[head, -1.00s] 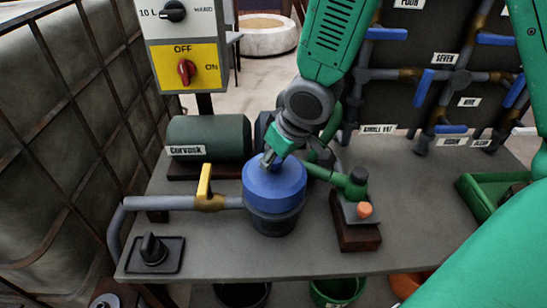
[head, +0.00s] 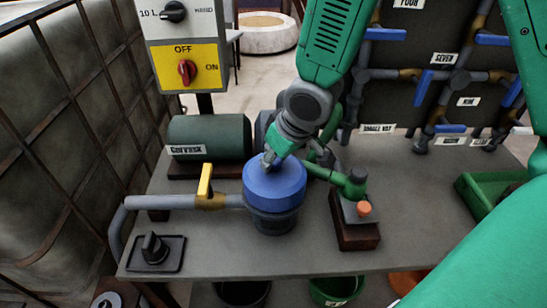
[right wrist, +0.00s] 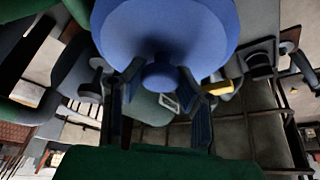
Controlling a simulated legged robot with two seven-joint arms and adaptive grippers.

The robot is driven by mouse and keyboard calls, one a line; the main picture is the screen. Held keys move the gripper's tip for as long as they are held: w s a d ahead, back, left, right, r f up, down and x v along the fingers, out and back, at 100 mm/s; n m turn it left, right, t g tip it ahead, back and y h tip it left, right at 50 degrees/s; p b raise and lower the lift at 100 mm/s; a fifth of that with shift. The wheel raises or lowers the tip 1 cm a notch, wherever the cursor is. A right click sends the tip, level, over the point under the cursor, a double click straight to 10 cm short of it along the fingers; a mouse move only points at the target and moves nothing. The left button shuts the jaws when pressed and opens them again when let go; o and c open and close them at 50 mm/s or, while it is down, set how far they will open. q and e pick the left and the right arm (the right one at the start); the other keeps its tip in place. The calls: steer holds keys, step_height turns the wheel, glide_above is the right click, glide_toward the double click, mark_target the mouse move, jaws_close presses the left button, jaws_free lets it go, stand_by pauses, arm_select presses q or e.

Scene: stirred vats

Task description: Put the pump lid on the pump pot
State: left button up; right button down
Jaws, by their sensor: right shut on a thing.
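The pump lid (head: 281,187) is a round blue cap with a knob on top, directly over the pump pot (head: 275,225). The pot is a dark, short cylinder at the end of a grey pipe on the bench. The lid hides the pot's mouth, and I cannot tell whether it rests on the rim or hovers just above. My right gripper (head: 268,162) points down and is shut on the lid's knob. In the right wrist view the lid (right wrist: 165,25) fills the top, with its knob (right wrist: 160,78) between the fingers. My left gripper is out of view.
A pipe with a yellow-handled valve (head: 205,185) joins the pot at left. A green motor cylinder (head: 208,137) stands behind. A block with an orange button (head: 363,208) is close at right. A black knob (head: 154,248) sits at front left. The bench front (head: 230,255) is clear.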

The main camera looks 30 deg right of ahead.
steer(key=shift+f+b, duration=0.4)
steer(key=shift+f, duration=0.2)
steer(key=c, duration=1.5)
jaws_free()
steer(key=shift+c, duration=0.2)
steer(key=shift+r, duration=0.1)
steer(key=a+p+v, duration=0.1)
steer(key=p+v, duration=0.8)
steer(key=v, duration=0.1)
steer(key=shift+s+d+r+p, duration=0.25)
steer(key=shift+d+r+p, duration=0.15)
steer(key=shift+d, duration=0.05)
steer(key=shift+s, duration=0.1)
